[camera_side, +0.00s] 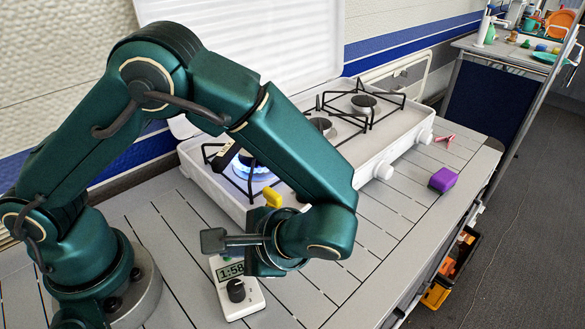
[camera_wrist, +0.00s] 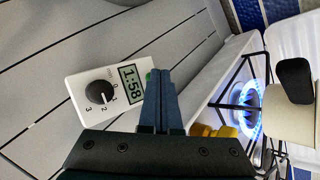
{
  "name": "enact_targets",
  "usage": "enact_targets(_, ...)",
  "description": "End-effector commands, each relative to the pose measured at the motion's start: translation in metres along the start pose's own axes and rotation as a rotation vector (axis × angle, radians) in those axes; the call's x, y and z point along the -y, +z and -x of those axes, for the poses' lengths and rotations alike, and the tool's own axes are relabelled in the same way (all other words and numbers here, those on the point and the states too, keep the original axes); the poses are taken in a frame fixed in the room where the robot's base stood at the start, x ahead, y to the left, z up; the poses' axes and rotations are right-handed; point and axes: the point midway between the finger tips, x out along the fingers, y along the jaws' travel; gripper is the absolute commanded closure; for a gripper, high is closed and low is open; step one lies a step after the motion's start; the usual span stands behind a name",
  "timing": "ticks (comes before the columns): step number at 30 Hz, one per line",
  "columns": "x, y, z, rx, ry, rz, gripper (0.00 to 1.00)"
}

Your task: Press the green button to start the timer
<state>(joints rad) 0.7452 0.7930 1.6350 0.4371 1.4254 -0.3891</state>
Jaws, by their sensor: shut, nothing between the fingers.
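The timer is a white box with a black knob and a grey display reading 1:58. In the side view the timer (camera_side: 240,304) lies on the slatted counter, partly hidden by my wrist. In the wrist view the timer (camera_wrist: 79,88) shows whole except near my fingertips. A bit of the green button (camera_wrist: 149,76) shows at its display end, right beside my fingertips. My gripper (camera_wrist: 160,76) is shut and empty, its tips over that end of the timer. I cannot tell whether they touch the button. In the side view my fingers are hidden behind my wrist.
A white stove (camera_side: 375,152) stands behind the timer, with a lit blue flame (camera_wrist: 248,108) on its near burner. A yellow object (camera_side: 272,196) is close to my wrist by the stove. A purple block (camera_side: 443,180) lies at the right. The front counter is clear.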

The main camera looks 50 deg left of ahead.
Motion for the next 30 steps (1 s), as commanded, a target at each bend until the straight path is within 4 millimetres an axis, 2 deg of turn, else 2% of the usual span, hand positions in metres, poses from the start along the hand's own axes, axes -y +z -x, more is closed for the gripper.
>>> enact_targets(25, 0.008, 0.008, 0.012, -0.002, 0.001, 0.0, 1.0)
enact_targets(30, 0.015, 0.015, 0.022, -0.004, 0.001, 0.002, 1.0)
